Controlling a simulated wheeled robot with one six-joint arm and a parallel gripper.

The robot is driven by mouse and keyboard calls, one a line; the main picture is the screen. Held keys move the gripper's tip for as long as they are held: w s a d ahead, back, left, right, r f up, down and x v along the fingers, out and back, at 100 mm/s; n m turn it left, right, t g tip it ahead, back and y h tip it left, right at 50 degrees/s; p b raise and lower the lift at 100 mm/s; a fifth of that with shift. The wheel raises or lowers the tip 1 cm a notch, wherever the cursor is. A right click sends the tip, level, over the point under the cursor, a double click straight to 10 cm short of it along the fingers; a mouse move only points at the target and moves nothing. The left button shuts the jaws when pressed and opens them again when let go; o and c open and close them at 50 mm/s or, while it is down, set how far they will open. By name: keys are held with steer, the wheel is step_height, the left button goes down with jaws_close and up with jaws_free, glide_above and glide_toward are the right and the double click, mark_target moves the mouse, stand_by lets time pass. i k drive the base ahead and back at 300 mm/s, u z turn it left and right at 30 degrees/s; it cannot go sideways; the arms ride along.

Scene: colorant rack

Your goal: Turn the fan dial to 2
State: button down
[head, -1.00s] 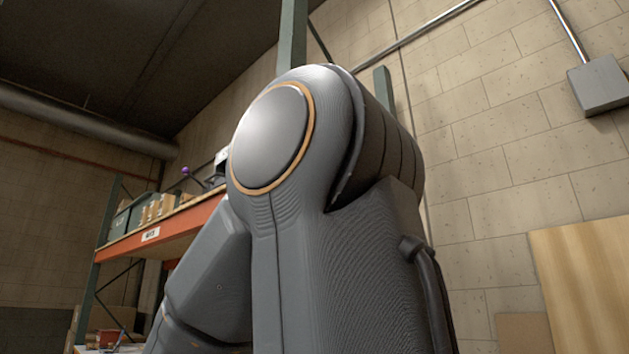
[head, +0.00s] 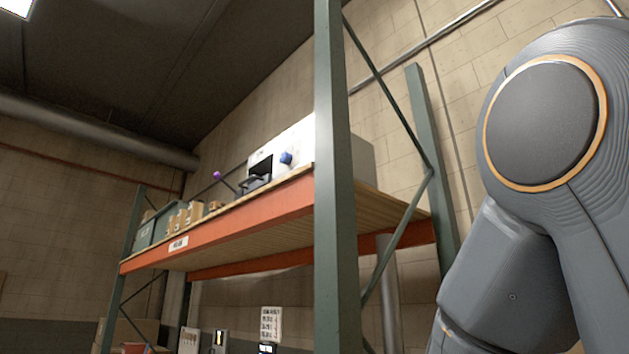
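I cannot make out a dial marked for a fan. A white machine (head: 302,143) stands on the upper rack shelf, partly hidden by the green upright. It has a round blue knob (head: 286,157) on its front and a dark opening beside it. Its markings are too small to read. A purple ball (head: 217,174) on a thin lever sticks out to the left of the machine. My gripper is out of view; only links of my arm show at the right.
The rack has an orange beam (head: 225,229) and a green upright (head: 338,185) close in front. Cardboard boxes (head: 187,217) and a grey-green bin (head: 155,228) sit at the shelf's left.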

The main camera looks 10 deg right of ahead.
mark_target(286, 159)
steer(key=z, duration=1)
steer(key=k, duration=0.7)
steer(key=u, duration=1.05)
steer(key=k, duration=0.55)
steer(key=u, duration=0.85)
steer(key=i, duration=2)
steer(key=z, duration=0.8)
